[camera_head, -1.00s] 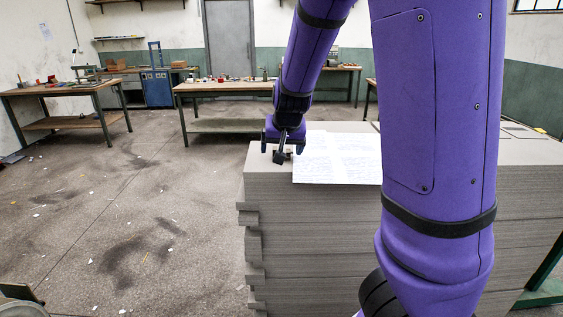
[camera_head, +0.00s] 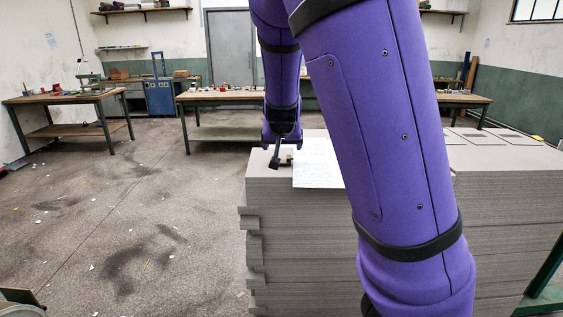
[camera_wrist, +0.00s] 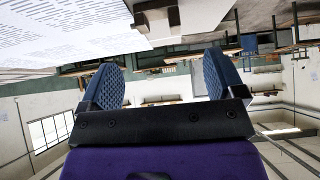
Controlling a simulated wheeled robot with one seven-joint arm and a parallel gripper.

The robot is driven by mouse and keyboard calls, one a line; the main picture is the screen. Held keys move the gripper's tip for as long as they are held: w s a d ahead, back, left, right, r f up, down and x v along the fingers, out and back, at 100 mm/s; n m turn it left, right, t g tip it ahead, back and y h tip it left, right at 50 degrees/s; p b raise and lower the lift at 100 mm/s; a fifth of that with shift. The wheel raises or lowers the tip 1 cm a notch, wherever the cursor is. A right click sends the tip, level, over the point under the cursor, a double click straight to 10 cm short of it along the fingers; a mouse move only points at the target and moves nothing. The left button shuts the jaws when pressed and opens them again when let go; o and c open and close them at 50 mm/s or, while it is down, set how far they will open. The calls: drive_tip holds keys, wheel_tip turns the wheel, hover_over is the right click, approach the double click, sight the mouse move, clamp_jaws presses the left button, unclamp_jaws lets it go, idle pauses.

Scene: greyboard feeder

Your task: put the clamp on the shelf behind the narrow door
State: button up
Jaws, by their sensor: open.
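A small dark clamp (camera_head: 274,161) with a brown part (camera_head: 287,157) is at the near left corner of the grey board stack, beside white paper. In the wrist view the clamp (camera_wrist: 153,14) shows at the top edge, partly cut off. My gripper (camera_head: 283,146) points down over that corner. In the wrist view its two padded fingers (camera_wrist: 163,80) are wide apart with nothing between them. The clamp lies beyond the fingertips. A grey door (camera_head: 230,48) stands shut in the back wall; I cannot tell if it is the narrow door. No shelf behind a door shows.
The board stack (camera_head: 330,225) fills the lower right, with uneven sheets on its left side. White printed paper (camera_head: 317,165) lies on top. Workbenches stand at left (camera_head: 70,98) and at the back (camera_head: 215,96). The floor (camera_head: 130,210) at left is open, with scraps.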

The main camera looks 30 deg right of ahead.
sight(282, 162)
drive_tip(key=shift+x, duration=1.3)
drive_tip(key=shift+x, duration=2.6)
drive_tip(key=shift+s+a+f, duration=0.1)
drive_tip(key=shift+s+f, duration=0.05)
drive_tip(key=shift+s, duration=0.05)
drive_tip(key=c, duration=1.2)
drive_tip(key=shift+c, duration=0.2)
